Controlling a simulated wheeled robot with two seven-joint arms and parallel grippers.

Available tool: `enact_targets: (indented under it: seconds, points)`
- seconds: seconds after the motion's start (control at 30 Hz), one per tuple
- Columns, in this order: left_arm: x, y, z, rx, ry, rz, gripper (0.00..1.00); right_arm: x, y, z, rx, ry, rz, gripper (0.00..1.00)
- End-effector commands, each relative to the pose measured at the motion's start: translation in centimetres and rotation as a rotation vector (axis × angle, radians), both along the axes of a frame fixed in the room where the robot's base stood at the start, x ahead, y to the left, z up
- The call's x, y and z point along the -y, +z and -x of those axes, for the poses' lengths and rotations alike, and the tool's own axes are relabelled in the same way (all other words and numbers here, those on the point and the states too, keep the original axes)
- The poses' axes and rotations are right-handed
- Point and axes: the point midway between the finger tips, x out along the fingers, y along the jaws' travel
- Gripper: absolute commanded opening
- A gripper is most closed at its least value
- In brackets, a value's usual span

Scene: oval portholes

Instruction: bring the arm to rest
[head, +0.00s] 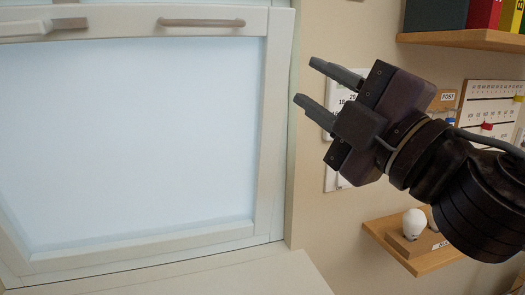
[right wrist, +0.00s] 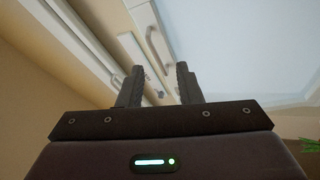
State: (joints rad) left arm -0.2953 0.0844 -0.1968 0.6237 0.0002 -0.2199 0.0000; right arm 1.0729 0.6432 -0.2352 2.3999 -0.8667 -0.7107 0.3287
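My right gripper (head: 317,84) is raised in front of the wall, to the right of the white-framed window, with its fingers pointing up and left. Its two fingers are apart with nothing between them. In the right wrist view the open fingers (right wrist: 158,85) point toward the window frame and a handle, with no contact visible. My right arm comes in from the right edge of the head view. My left gripper does not show in either view.
The window (head: 275,120) has a frosted pane and a bar handle (head: 202,22) along its top rail. A pale sill (head: 250,275) lies below.

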Motion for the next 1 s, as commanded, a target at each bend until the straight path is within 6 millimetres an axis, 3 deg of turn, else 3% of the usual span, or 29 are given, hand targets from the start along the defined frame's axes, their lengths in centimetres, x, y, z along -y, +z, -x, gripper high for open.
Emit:
enact_targets:
  seconds: [0.17,0.27,0.4,0.5,0.67,0.7,0.8,1.0]
  points:
    - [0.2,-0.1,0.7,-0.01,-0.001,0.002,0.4,0.9,-5.4,-3.4,-0.181,-0.036,-0.152,0.32]
    - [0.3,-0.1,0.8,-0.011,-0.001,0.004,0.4,2.1,-10.1,-5.6,-0.328,-0.092,-0.263,0.32]
    - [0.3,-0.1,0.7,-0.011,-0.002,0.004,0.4,4.2,-17.8,-7.5,-0.553,-0.202,-0.406,0.32]
    - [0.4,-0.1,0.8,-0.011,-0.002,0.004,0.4,5.8,-24.1,-7.8,-0.728,-0.302,-0.495,0.32]
    - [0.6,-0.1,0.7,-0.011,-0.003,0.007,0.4,8.5,-34.9,-5.8,-1.032,-0.487,-0.617,0.32]
    - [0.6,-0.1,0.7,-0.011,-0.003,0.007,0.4,9.1,-37.6,-4.8,-1.109,-0.538,-0.64,0.32]
    - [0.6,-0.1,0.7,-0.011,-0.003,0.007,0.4,10.3,-43.2,-1.8,-1.281,-0.654,-0.684,0.32]
    - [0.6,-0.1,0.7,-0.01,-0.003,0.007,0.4,11.7,-50.4,3.9,-1.524,-0.826,-0.735,0.32]
